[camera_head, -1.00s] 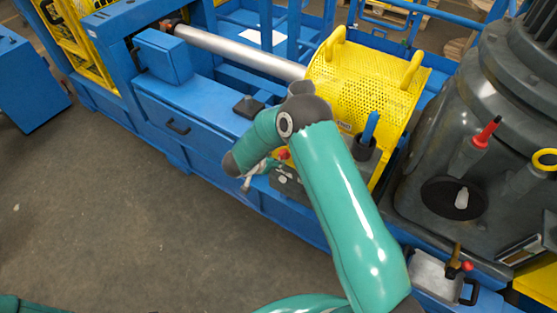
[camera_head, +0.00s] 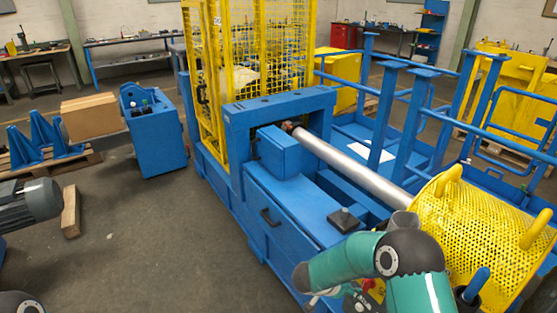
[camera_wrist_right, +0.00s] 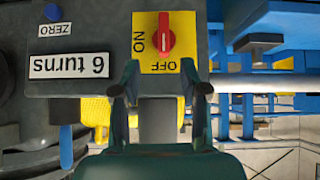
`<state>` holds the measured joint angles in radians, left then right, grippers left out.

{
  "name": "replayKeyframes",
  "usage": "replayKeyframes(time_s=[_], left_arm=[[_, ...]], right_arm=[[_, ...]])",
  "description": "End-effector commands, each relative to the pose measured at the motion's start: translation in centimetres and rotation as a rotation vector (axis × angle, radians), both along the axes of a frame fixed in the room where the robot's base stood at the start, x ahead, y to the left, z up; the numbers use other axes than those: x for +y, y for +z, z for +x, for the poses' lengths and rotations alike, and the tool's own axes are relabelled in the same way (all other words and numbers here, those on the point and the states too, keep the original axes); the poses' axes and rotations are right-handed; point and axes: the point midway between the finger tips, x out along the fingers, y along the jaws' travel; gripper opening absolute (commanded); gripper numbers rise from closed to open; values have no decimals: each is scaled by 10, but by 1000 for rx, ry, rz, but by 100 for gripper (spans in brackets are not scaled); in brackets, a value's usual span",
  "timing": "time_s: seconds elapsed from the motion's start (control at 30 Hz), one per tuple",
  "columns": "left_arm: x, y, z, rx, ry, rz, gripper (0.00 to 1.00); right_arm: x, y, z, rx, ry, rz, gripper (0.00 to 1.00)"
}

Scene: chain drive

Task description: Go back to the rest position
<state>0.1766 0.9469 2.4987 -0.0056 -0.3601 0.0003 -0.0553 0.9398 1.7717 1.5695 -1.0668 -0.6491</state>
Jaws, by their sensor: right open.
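My right gripper (camera_head: 318,297) is at the lower middle of the head view, partly hidden by my green arm, beside the front of the blue machine (camera_head: 285,200). In the right wrist view its two fingers (camera_wrist_right: 160,80) stand apart with nothing between them. They face a yellow switch plate with a red knob (camera_wrist_right: 165,36), marked ON and OFF, on a dark panel (camera_wrist_right: 90,20). I cannot tell whether the fingertips touch the plate. My left gripper is not in view.
A yellow perforated guard (camera_head: 470,240) and a blue handle (camera_head: 477,284) stand right of my right arm. A steel shaft (camera_head: 350,165) runs to the guard. Open floor (camera_head: 150,240) lies left of the machine. A blue cabinet (camera_head: 155,135) stands farther back.

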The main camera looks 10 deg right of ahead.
Motion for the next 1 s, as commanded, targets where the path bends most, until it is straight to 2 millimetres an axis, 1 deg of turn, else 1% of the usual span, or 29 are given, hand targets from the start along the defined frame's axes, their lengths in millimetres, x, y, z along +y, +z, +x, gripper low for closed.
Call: replayKeyframes(time_s=[0.07, 0.13, 0.17, 0.23, 0.3, 0.37, 0.4, 0.47, 0.5, 0.57, 0.6, 0.67, 0.7, 0.73, 0.8, 0.9, 1.0], left_arm=[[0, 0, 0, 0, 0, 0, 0], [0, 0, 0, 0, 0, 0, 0], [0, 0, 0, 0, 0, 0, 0], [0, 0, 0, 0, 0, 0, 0], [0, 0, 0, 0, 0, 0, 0], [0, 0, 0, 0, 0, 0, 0], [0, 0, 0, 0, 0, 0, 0], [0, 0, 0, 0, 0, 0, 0], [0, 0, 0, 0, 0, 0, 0], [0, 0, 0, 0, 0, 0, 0], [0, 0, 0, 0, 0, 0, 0], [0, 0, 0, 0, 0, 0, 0], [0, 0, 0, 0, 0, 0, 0], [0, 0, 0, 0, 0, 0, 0], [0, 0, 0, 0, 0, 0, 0], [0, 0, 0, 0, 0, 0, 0], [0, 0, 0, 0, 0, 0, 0]], right_arm=[[-13, -5, -5, 11, -26, 0, 44], [-26, -17, -21, 53, -33, -6, 44], [-32, -24, -30, 78, -2, -19, 44], [-35, -38, -39, 111, 109, -24, 44], [-29, -55, -47, 131, 240, 2, 44], [-16, -71, -57, 146, 361, 47, 44], [-3, -81, -65, 155, 443, 89, 44], [20, -95, -81, 171, 563, 167, 44], [37, -103, -94, 186, 641, 225, 44], [64, -113, -118, 212, 751, 322, 44], [82, -117, -136, 233, 820, 390, 44], [109, -119, -163, 267, 913, 487, 44], [124, -119, -180, 292, 966, 547, 44], [134, -119, -193, 310, 1002, 589, 44], [153, -116, -219, 351, 1067, 674, 44], [168, -112, -242, 393, 1110, 758, 44], [172, -111, -249, 412, 1095, 800, 44]])
